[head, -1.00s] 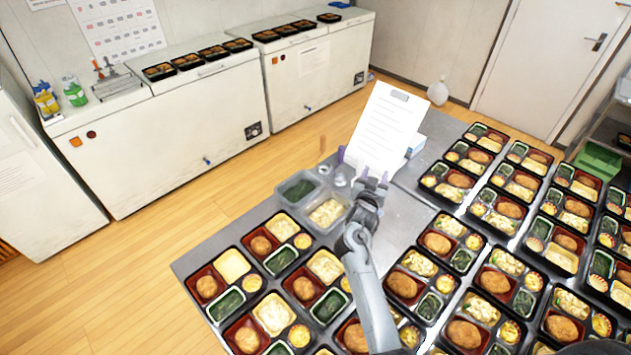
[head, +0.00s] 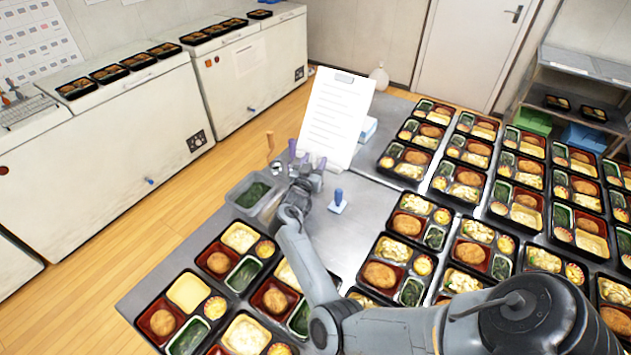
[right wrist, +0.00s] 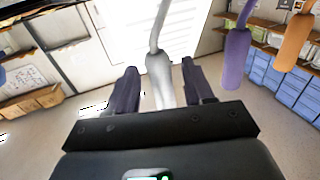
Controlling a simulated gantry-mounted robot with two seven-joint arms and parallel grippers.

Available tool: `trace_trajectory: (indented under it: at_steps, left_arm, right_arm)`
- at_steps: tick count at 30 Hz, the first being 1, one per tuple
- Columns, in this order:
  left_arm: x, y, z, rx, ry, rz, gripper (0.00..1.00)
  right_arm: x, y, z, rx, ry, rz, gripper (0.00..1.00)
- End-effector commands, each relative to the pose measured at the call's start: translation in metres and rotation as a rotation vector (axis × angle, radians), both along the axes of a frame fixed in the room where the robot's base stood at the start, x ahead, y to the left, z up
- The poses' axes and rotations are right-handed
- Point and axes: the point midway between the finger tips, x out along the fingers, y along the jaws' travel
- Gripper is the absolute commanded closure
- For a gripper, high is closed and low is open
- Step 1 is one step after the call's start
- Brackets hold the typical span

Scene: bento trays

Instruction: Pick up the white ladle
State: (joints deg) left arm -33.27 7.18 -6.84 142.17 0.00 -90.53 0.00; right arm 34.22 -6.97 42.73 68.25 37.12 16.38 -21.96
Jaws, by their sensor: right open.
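The white ladle (right wrist: 160,75) shows in the right wrist view as a pale handle with a thin stem running up. It stands between the two dark fingers of my right gripper (right wrist: 159,82), which are open with a gap on each side. In the head view my right gripper (head: 312,166) is beside the food containers, in front of the clipboard; I cannot make out the ladle there. A purple handle (right wrist: 236,58) and an orange handle (right wrist: 294,42) are to the right in the wrist view. My left gripper is not in view.
A grey container (head: 232,197) with greens is left of my right gripper. A clipboard (head: 335,115) stands behind it. A blue-handled item (head: 338,201) is on the steel table (head: 375,195) at right. Many bento trays (head: 395,248) crowd the front and right.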

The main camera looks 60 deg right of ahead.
Motion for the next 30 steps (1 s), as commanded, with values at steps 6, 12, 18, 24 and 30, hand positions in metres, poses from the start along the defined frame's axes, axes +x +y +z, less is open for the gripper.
trace_trajectory:
  at_steps: [6, 12, 18, 24, 30]
  left_arm:
    - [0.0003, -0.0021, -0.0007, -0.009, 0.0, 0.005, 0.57]
    - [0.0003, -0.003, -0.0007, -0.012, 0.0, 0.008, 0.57]
    - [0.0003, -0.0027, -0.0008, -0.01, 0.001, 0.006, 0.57]
    - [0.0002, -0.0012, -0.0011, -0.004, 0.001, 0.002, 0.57]
    - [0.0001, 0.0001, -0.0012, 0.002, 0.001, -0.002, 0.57]
  right_arm:
    - [0.0025, -0.0086, 0.0, 0.0, -0.001, 0.001, 0.48]
    - [0.0026, -0.0087, 0.0002, 0.0, -0.001, 0.001, 0.48]
    - [0.0025, -0.0085, 0.0002, 0.0, -0.001, 0.001, 0.79]
    - [0.0025, -0.0085, 0.0003, 0.0, -0.001, 0.001, 1.0]
    - [0.0026, -0.0086, 0.0009, 0.0, -0.002, 0.001, 1.0]
